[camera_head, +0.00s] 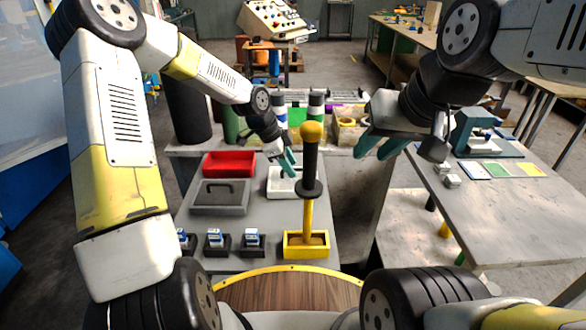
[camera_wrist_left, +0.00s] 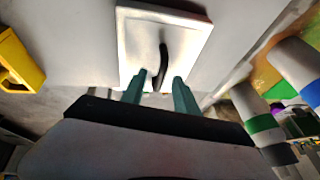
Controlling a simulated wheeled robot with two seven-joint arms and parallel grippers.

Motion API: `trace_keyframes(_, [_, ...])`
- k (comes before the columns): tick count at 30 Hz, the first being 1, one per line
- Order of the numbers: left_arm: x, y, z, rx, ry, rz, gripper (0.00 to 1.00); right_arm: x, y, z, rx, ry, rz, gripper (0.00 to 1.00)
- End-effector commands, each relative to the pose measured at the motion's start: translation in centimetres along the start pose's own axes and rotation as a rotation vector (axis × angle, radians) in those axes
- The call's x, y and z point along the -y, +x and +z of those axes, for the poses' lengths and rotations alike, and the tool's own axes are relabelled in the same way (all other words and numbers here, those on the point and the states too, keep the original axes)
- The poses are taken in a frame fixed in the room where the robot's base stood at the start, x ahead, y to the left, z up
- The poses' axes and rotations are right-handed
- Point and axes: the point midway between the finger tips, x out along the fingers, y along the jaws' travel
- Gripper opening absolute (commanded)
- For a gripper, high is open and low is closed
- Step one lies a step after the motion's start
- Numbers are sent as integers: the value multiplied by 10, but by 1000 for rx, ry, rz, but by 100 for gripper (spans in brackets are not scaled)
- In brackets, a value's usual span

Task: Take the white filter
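The white filter (camera_head: 276,187) is a flat white plate with a dark handle, lying on the grey table at the right of the red and grey plates. In the left wrist view the white filter (camera_wrist_left: 137,35) is straight ahead, its curved dark handle (camera_wrist_left: 163,62) upright in the picture. My left gripper (camera_head: 287,163) is over it. In the left wrist view its teal fingers (camera_wrist_left: 160,82) are apart, with the handle's near end between or just beyond their tips; contact cannot be told. My right gripper (camera_head: 379,146) is open and empty, raised between the two tables.
A red plate (camera_head: 229,164) and a grey plate (camera_head: 220,197) lie left of the filter. A tall black-and-yellow tool (camera_head: 309,190) stands in a yellow box (camera_head: 306,252). Several small blue-and-white items sit in dark holders in front. A teal device (camera_head: 477,133) is on the right table.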

Motion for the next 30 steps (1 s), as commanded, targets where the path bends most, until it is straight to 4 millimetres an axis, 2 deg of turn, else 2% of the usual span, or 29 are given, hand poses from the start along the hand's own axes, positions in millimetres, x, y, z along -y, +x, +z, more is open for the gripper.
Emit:
trace_keyframes(7, [0,3,0,0,-1,-2,34,0,0,0,0,0,0,32])
trace_keyframes(12, [0,3,0,0,-1,-1,1,0,0,0,0,0,0,32])
trace_keyframes(30, [1,3,0,0,-1,-2,0,0,0,0,0,0,0,32])
